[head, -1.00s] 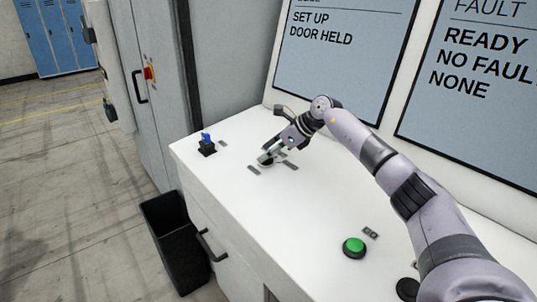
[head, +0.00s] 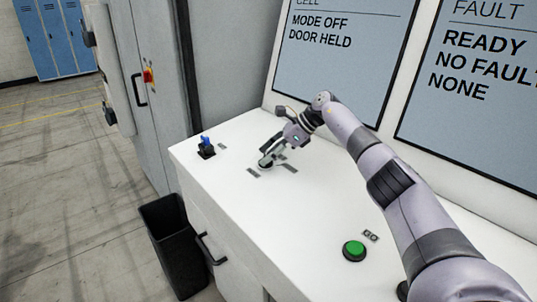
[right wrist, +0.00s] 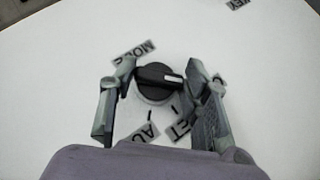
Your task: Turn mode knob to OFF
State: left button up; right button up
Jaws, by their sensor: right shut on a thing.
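The black mode knob (right wrist: 155,82) sits between the two fingers of my right gripper (right wrist: 160,90) in the right wrist view. Its white pointer line aims to the right of that view. The fingers are shut on the knob, one on each side. In the head view my right gripper (head: 272,157) reaches down to the white console top (head: 215,170), and the knob is mostly hidden under it. The left display (head: 335,60) reads MODE OFF and DOOR HELD. My left gripper is not in view.
A blue key switch (head: 206,147) stands at the console's left end. A green button (head: 354,250) is at the front right. The right display (head: 470,75) reads READY, NO FAULT and NONE. A black bin (head: 172,240) stands on the floor beside the console.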

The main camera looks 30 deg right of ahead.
jog(key=o, duration=1.2)
jog(key=shift+d, duration=0.1)
jog(key=shift+c, duration=0.2)
jog(key=v, duration=1.2)
jog(key=shift+f, duration=0.1)
